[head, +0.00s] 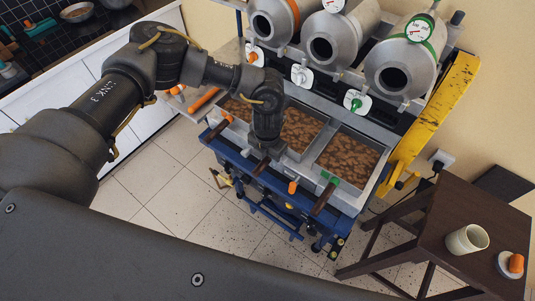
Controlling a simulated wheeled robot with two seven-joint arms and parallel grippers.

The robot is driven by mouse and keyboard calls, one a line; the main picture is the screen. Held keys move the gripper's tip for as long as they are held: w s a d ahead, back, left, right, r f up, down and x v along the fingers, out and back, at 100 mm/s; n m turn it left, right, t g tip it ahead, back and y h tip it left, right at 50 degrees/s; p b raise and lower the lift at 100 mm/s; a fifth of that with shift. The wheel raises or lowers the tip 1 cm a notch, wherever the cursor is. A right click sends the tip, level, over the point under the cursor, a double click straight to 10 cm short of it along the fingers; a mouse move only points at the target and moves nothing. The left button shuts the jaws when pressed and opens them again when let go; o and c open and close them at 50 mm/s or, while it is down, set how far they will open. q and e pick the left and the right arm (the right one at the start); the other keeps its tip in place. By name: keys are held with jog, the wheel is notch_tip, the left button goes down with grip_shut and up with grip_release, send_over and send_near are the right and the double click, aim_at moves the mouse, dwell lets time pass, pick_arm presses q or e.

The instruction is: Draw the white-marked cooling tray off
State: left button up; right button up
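The middle cooling tray (299,131) lies under the roaster's middle drum, which has a white knob (301,75). It holds brown beans and sits between the left tray and the green-marked right tray. My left gripper (265,153) points down at the tray's front edge, by a dark handle (261,168). The gripper hides part of the tray's front and any white mark there. I cannot tell whether its fingers are around the handle or only above it. My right gripper is not in view.
The right tray (350,154) has a green tag (330,178) and a brown handle (322,200). An orange tag (227,117) marks the left tray. A yellow beam (432,115) stands at right. A dark stool (470,225) holds a cup (467,239). Tiled floor lies open in front.

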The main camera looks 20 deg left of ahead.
pick_arm(q)
jog(key=shift+r, duration=0.2)
grip_shut()
jog(key=shift+w, duration=0.1)
jog(key=shift+r, duration=0.15)
jog(key=shift+r+p, duration=2.05)
jog(key=shift+r, duration=0.85)
